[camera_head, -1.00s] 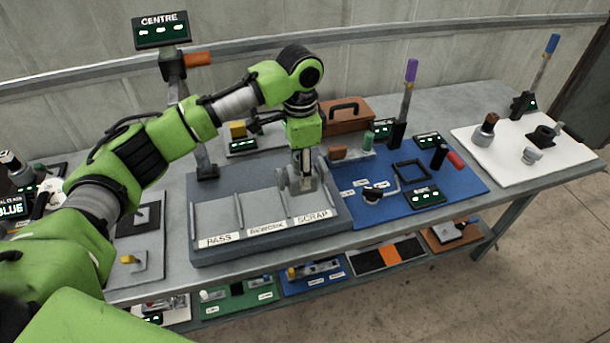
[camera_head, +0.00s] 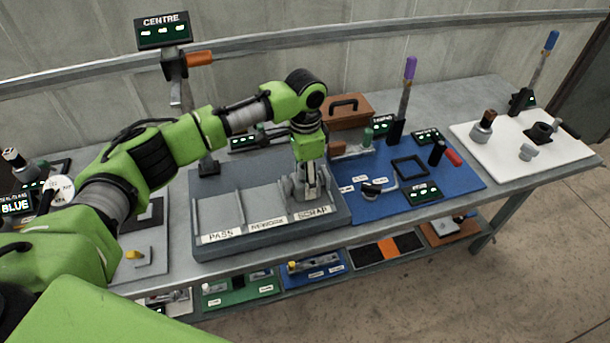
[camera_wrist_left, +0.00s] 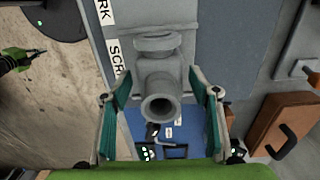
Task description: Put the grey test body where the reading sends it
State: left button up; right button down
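The grey test body (camera_head: 312,188), a flanged valve shape, stands in the SCRAP bay of the grey sorting tray (camera_head: 222,247), the bay at the right end. It also shows in the left wrist view (camera_wrist_left: 160,82), its round opening facing the camera. My left gripper (camera_head: 313,190) is low over that bay. In the wrist view its teal-padded fingers (camera_wrist_left: 163,100) stand on either side of the body, spread, with gaps showing.
The tray's PASS and REWORK bays look empty. A blue mat (camera_head: 452,184) with small fixtures lies right of the tray, and a brown case (camera_head: 345,111) stands behind. A CENTRE display (camera_head: 162,30) rises behind on a post. A white board (camera_head: 500,168) lies further right.

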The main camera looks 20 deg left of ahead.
pick_arm(q)
jog(key=shift+r, duration=0.1)
jog(key=shift+r, duration=0.25)
notch_tip(320, 180, up, 11)
jog(key=b, duration=0.3)
jog(key=shift+f, duration=0.2)
jog(key=shift+r, duration=0.55)
jog(key=shift+f, duration=0.1)
